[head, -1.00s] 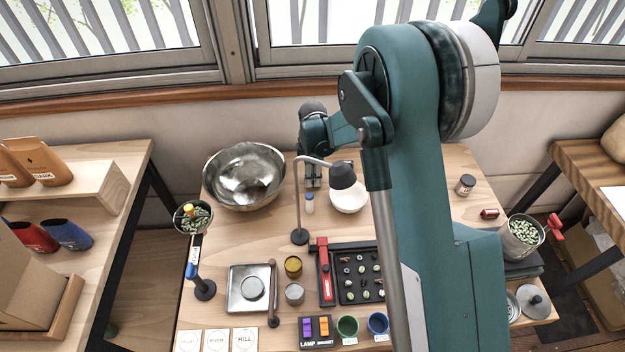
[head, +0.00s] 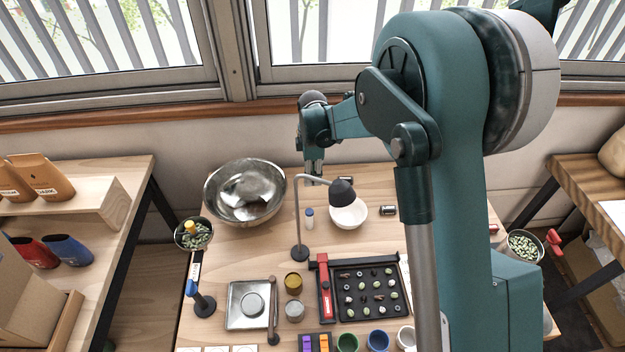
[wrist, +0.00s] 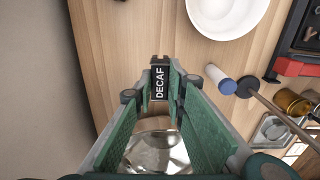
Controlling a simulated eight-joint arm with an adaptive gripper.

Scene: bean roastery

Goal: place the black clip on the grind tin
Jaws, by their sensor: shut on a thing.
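The black clip (wrist: 159,82), with white letters reading DECAF, sits between the fingertips of my gripper (wrist: 158,92) in the wrist view. My gripper is shut on it, above bare wood. In the head view my gripper (head: 313,172) is at the back of the table, right of the steel bowl; the clip is hard to make out there. Two small round tins stand further forward: a gold one (head: 293,283) and a grey one (head: 295,311). I cannot tell which is the grind tin. My gripper is well apart from both.
A desk lamp (head: 299,220) and a blue-capped bottle (head: 309,218) stand between my gripper and the tins. The steel bowl (head: 246,192) is left, a white bowl (head: 348,214) right.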

